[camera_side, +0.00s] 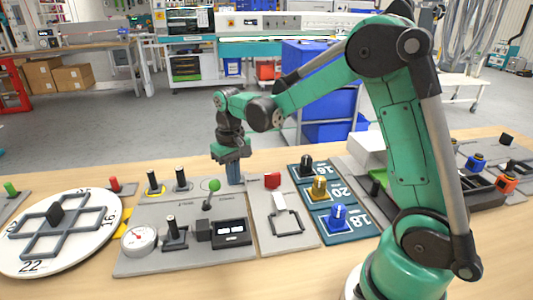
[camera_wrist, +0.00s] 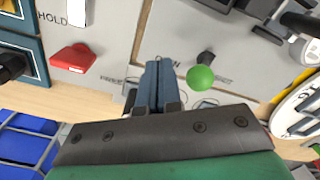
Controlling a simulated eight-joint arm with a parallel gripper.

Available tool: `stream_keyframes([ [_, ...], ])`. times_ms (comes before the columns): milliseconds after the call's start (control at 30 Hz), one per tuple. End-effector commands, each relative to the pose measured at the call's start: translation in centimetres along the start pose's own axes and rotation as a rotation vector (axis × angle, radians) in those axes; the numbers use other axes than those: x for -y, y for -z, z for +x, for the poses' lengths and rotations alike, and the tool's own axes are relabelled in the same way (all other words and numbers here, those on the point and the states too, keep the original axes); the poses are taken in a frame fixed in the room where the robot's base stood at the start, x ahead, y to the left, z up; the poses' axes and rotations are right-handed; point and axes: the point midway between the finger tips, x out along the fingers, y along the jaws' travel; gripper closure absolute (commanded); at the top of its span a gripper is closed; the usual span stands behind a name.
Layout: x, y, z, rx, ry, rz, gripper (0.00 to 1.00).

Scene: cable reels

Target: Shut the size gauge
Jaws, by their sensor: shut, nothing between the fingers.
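No part is clearly labelled as the size gauge. A black unit with small light windows (camera_side: 231,233), beside a dark upright handle (camera_side: 173,233) on the grey panel (camera_side: 130,262), may be it; I cannot tell whether it is open or shut. A round white dial (camera_side: 138,239) sits to their left. My gripper (camera_side: 234,180) is shut and empty, pointing down at the panel's back right edge, right of a green-ball lever (camera_side: 214,187). In the wrist view its blue-grey fingertips (camera_wrist: 158,66) are together, left of the green ball (camera_wrist: 201,78). Contact with the panel is unclear.
A red knob (camera_side: 272,180) and a white slide plate (camera_side: 288,222) are on the panel to the right. Beyond are numbered plates with black, yellow and blue (camera_side: 338,217) connectors. Two black posts (camera_side: 181,178) stand behind left. A round white board (camera_side: 92,252) lies far left.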

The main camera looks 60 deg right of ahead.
Motion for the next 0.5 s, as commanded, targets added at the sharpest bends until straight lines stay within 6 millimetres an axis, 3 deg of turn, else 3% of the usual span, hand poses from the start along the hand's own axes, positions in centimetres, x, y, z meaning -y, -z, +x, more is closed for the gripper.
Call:
stream_keyframes([
  [500,0.00,0.03,0.67,0.000,0.000,0.000,1.00],
])
